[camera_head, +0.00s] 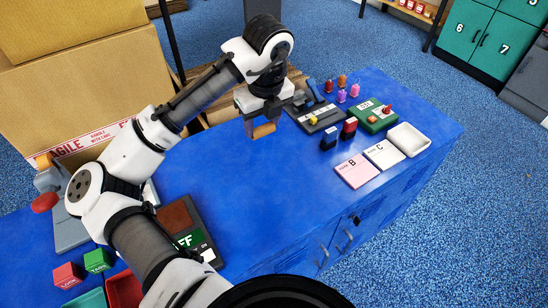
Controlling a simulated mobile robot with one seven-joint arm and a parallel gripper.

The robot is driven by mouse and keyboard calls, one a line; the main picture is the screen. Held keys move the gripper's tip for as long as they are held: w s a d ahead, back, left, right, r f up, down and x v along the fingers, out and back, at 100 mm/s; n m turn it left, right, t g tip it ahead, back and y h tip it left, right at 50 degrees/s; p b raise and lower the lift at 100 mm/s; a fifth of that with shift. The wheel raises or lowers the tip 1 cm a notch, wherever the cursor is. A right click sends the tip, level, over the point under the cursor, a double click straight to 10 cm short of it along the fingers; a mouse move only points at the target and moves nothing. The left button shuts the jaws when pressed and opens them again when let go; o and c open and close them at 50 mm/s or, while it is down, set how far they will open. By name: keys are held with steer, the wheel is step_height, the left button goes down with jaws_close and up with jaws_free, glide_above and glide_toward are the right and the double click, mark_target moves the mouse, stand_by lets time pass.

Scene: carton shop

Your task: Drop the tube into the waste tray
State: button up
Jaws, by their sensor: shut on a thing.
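My gripper (261,123) is at the upper middle of the head view, above the blue bench. It is shut on a short orange-brown tube (264,131), which lies roughly sideways between the fingers. The tube appears to be held above the bench top. The white tray (409,150), shallow with rounded corners, sits near the right end of the bench, well to the right of my gripper. Its visible inside looks empty.
Pink card B (357,181) and white card C (384,165) lie left of the tray. A green box (376,127), red and dark blocks, and a grey device (314,115) stand behind them. Large cartons (80,90) are at left. The bench's middle (270,200) is clear.

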step_height(320, 180, down, 16)
steer(key=shift+f+p, duration=0.25)
steer(key=shift+p, duration=0.05)
steer(key=o, duration=1)
